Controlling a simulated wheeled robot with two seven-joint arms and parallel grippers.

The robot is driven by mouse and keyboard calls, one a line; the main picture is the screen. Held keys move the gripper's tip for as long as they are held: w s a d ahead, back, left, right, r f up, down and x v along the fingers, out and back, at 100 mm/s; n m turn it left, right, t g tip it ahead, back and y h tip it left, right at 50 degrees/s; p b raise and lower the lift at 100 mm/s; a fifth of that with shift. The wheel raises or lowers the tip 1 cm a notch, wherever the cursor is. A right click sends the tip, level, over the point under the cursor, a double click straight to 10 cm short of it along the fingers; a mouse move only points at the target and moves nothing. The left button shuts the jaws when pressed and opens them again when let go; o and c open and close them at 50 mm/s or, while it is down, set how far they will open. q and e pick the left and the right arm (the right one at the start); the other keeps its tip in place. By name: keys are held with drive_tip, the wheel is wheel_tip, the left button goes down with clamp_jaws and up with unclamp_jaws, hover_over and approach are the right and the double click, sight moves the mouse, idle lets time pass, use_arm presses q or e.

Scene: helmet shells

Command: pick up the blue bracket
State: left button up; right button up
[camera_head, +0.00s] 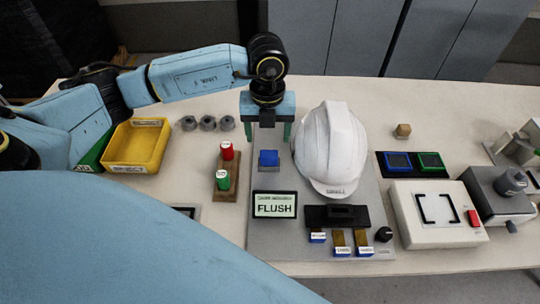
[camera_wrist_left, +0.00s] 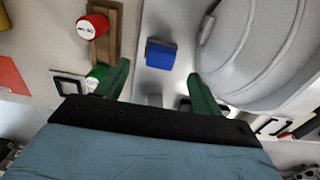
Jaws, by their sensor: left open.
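The blue bracket (camera_head: 268,158) is a small blue block on a grey stand, on the grey board left of the white helmet shell (camera_head: 330,145). In the left wrist view the blue bracket (camera_wrist_left: 161,55) lies ahead, roughly in line with the gap between the fingertips. My left gripper (camera_head: 267,136) has green fingers and is open and empty. In the head view it hangs just behind the bracket, apart from it. The fingers also show spread in the left wrist view (camera_wrist_left: 158,72). My right gripper is not in view.
The helmet shell stands close right of the left gripper. A wooden holder with a red cap (camera_head: 227,150) and a green cap (camera_head: 222,180) is to the left. A FLUSH display (camera_head: 274,205) is in front. A yellow bin (camera_head: 137,146) stands farther left.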

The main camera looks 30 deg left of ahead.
sight(269, 153)
use_arm(q)
wheel_tip(269, 153, down, 2)
drive_tip(key=shift+f, duration=0.2)
drive_tip(key=f, duration=0.3)
drive_tip(key=shift+s+d+f, duration=0.25)
drive_tip(key=shift+f, duration=0.6)
drive_tip(key=c, duration=0.9)
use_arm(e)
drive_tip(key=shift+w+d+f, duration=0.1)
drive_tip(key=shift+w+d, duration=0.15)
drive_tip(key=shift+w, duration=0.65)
